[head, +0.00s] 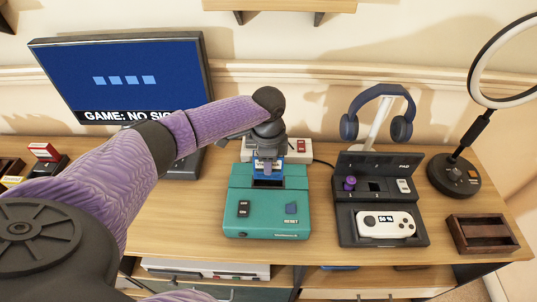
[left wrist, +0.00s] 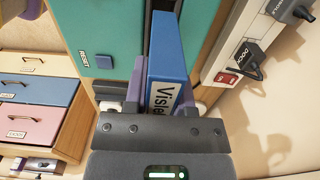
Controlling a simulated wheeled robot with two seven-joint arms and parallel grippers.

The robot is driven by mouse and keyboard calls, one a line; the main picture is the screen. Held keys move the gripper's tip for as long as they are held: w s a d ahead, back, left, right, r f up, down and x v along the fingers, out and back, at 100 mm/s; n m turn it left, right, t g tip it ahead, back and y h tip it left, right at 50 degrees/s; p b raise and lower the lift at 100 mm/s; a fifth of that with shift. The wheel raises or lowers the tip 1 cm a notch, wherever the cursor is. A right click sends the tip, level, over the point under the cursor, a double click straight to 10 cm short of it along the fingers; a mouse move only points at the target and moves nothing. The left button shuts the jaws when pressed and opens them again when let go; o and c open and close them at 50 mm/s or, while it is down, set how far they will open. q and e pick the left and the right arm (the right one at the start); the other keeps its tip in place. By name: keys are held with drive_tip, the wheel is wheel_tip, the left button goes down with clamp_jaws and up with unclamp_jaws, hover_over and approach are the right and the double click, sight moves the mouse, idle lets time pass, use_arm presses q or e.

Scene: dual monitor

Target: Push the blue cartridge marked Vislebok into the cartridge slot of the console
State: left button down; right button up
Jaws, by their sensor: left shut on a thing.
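The teal console (head: 265,212) stands on the desk, with a dark cartridge slot (head: 268,183) in its raised rear part. The blue cartridge (head: 265,164) is upright at the slot, beneath my left gripper (head: 268,150). In the left wrist view the cartridge (left wrist: 168,52) shows a white label starting "Visl"; the rest is covered. My left gripper (left wrist: 160,92) is shut on it, a purple finger on each side. The cartridge's far end meets the dark slot line in the console (left wrist: 115,25); I cannot tell how deep it sits. My right gripper is not in view.
A white dock (head: 298,150) with a red switch stands close behind the console. A black tray with a handheld (head: 386,224) is to the right. A monitor (head: 130,78) reads "GAME: NO SIG", partly covered by my arm. Bare desk (head: 185,215) lies left of the console.

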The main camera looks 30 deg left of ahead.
use_arm(q)
drive_tip(key=shift+f, duration=0.65)
drive_tip(key=shift+r, duration=0.1)
drive_tip(key=shift+p, duration=0.35)
idle(0.3)
drive_tip(key=shift+p, duration=0.4)
idle(0.4)
drive_tip(key=shift+f+b, duration=1.15)
drive_tip(key=shift+f, duration=0.75)
